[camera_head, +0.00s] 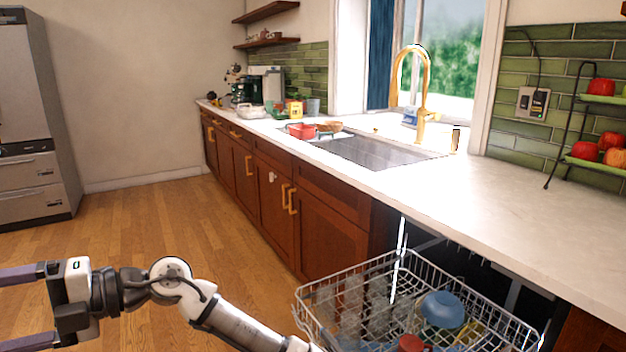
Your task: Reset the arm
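My gripper (22,307) is at the lower left, held over the wooden floor and pointing left. Its two fingers are spread wide apart and nothing is between them. The left ends of the fingers run out of the picture. My arm reaches from the bottom middle to the gripper, with a white and grey joint between. The gripper is well apart from the counter and the dish rack.
The dishwasher rack (335,285) is pulled out at the lower right, holding a blue bowl (442,309), a red item (410,343) and glassware. The counter (480,190) with a sink (375,152) runs along the right. A fridge (30,120) stands left. The floor (150,225) between is clear.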

